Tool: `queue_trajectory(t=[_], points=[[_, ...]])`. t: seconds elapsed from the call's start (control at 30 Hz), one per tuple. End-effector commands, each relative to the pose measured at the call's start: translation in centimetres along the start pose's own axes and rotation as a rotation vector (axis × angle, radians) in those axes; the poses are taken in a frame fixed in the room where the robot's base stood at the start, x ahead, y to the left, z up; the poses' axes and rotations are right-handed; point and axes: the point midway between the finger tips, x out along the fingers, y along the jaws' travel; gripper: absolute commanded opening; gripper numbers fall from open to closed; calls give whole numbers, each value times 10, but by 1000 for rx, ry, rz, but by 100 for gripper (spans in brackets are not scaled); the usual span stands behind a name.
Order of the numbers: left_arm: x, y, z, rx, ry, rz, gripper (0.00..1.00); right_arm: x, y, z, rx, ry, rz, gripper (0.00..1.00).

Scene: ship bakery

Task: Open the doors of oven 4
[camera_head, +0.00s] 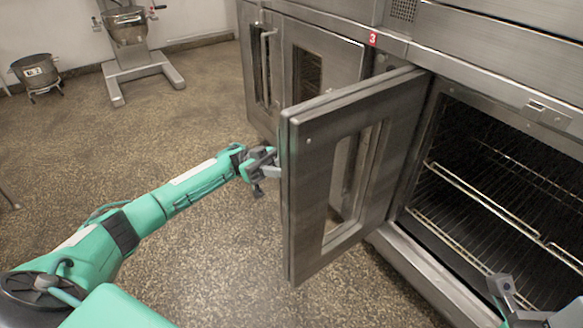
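A steel oven door (305,190) with a window stands swung open, its inner face toward me. Behind it to the right, the oven cavity (500,190) is open and shows wire racks. No number shows on this oven. My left gripper (268,172) is at the door's free edge, on its outer side. The door hides part of its fingertips and any handle there, so I cannot tell whether it grips. My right gripper (505,290) is at the bottom right, in front of the open cavity's lower part, and partly cut off. No second door of this oven is in view.
A red label "3" (373,39) marks the neighbouring oven on the left, whose doors (315,70) look closed. A mixer stand (135,60) and a steel pot (36,75) stand at the back left.

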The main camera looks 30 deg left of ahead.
Motion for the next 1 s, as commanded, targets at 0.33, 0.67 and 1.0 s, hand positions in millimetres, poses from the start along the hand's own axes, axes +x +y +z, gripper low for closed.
queue_trajectory(t=[0.33, 0.67, 1.0], points=[[3, -2, 0, 4, 2, -3, 45, 0, 0, 0, 0, 0, 1, 36], [-6, -2, 0, 1, 0, -3, 45, 1, 0, 0, 0, 0, 1, 36], [-60, -4, 0, 1, 1, -4, 45, 2, 0, 1, 0, -8, 3, 36]])
